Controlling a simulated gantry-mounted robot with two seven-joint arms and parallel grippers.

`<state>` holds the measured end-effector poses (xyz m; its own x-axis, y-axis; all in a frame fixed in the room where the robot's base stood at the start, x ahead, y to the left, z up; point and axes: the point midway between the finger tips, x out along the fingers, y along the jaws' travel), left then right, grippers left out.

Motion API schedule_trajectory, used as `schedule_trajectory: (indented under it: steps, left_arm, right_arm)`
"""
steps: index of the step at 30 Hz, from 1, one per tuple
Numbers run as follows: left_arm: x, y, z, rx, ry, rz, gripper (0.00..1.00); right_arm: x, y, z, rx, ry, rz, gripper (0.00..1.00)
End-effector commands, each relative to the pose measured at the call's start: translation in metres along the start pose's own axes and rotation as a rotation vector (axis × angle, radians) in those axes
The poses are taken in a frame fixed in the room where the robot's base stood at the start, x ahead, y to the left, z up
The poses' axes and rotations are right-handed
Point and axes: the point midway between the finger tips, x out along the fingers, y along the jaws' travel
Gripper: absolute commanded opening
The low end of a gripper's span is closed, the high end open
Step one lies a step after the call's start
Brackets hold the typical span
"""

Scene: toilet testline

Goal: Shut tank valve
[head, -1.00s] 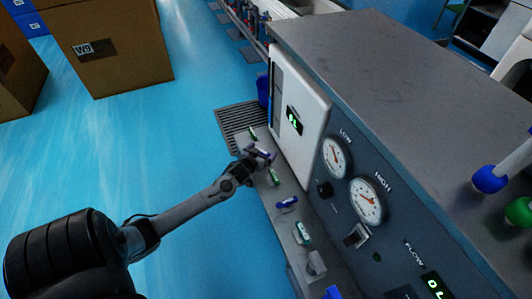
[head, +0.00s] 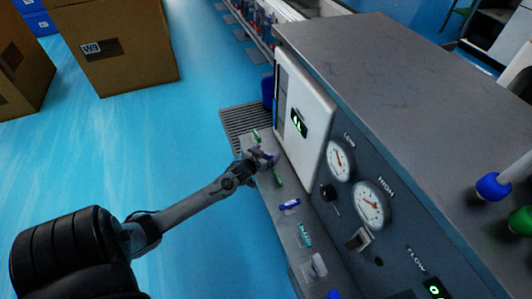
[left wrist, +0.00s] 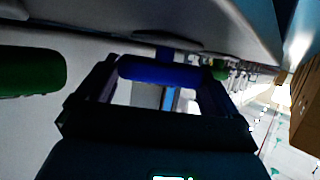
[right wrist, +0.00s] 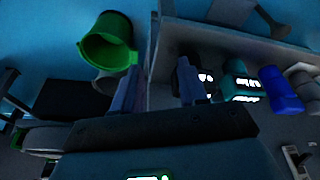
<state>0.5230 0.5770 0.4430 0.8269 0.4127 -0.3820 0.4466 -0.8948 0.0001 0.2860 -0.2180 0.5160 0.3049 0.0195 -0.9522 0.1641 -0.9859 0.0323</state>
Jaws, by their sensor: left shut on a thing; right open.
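My right gripper (right wrist: 190,82) is open and empty in the right wrist view. I cannot read which handle is the tank valve.
The panel carries two round gauges (head: 372,204). Cardboard boxes (head: 112,45) stand at the back left. A green bucket (right wrist: 107,45) shows in the right wrist view. The blue floor at left is clear.

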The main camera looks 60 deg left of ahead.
Motion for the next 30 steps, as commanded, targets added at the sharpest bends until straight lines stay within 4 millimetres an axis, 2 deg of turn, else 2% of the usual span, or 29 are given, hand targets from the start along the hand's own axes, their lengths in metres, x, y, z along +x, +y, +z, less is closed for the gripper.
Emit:
schedule_trajectory:
  steps: [6, 12, 21, 30]
  left_arm:
    - [-0.002, -0.002, -0.004, 0.054, -0.004, 0.125, 0.64]
    - [0.000, -0.003, -0.003, 0.118, -0.002, 0.279, 0.64]
    - [0.002, -0.002, 0.001, 0.203, -0.001, 0.484, 0.64]
    - [0.001, -0.001, 0.000, 0.250, 0.000, 0.601, 0.64]
  right_arm:
    - [-0.022, 0.000, -0.007, 0.003, 0.001, -0.002, 0.43]
    - [-0.030, 0.000, -0.010, 0.003, 0.001, -0.002, 0.43]
    - [-0.023, 0.001, -0.007, -0.002, 0.000, 0.001, 0.43]
    - [-0.014, 0.002, -0.004, -0.006, -0.001, 0.004, 0.43]
